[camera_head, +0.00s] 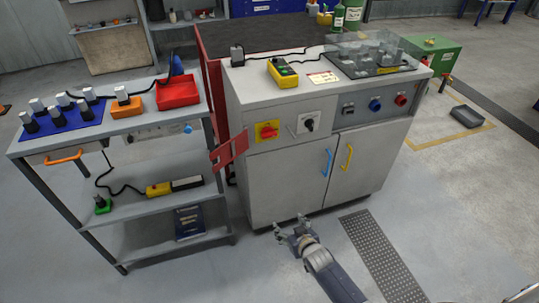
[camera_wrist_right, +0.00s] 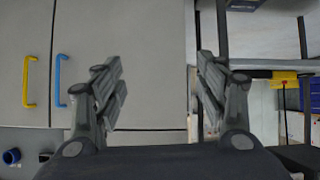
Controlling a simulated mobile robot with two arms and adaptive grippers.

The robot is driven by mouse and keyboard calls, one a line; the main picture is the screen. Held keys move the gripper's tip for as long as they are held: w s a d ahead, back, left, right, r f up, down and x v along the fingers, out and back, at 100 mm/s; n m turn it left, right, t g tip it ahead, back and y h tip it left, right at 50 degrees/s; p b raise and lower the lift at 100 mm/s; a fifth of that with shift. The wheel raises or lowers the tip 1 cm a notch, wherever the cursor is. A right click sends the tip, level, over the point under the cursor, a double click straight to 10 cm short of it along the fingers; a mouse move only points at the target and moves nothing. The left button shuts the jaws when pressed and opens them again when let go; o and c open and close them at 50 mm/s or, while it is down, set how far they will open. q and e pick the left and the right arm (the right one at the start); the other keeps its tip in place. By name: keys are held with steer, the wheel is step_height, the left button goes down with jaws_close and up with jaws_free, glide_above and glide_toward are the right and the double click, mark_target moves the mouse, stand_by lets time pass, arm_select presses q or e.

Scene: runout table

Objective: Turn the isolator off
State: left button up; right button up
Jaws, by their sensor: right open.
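The isolator (camera_head: 267,131) is a red rotary handle on a yellow plate, on the upper left of the grey cabinet's front. Its exact handle angle is too small to tell. Beside it on the right is a black rotary switch (camera_head: 309,124) on a white plate. My right gripper (camera_head: 292,228) is low in front of the cabinet, below the isolator and apart from it. In the right wrist view the gripper (camera_wrist_right: 158,88) has its fingers wide apart with nothing between them. The isolator is not seen in that view. My left gripper is not in view.
The cabinet (camera_head: 285,186) has a blue handle (camera_head: 326,163) and a yellow handle (camera_head: 347,157). A red bracket (camera_head: 230,149) sticks out between cabinet and the shelved trolley (camera_head: 150,208) at left. Floor before the cabinet is clear, with a dark grating (camera_head: 382,255) at right.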

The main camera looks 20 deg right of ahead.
steer(key=w+r+t+b, duration=0.3)
steer(key=w+r+b, duration=0.1)
steer(key=w+r, duration=0.45)
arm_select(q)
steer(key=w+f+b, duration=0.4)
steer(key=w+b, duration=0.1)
arm_select(e)
steer(key=t, duration=0.4)
glide_toward(270, 137)
steer(key=shift+m, duration=0.3)
steer(key=w+b, duration=0.1)
steer(key=w, duration=0.7)
steer(key=shift+a+r, duration=0.1)
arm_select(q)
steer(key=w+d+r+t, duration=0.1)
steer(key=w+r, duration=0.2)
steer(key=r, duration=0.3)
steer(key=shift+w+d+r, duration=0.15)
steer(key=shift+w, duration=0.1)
arm_select(e)
steer(key=shift+w, duration=0.6)
steer(key=c, duration=1.1)
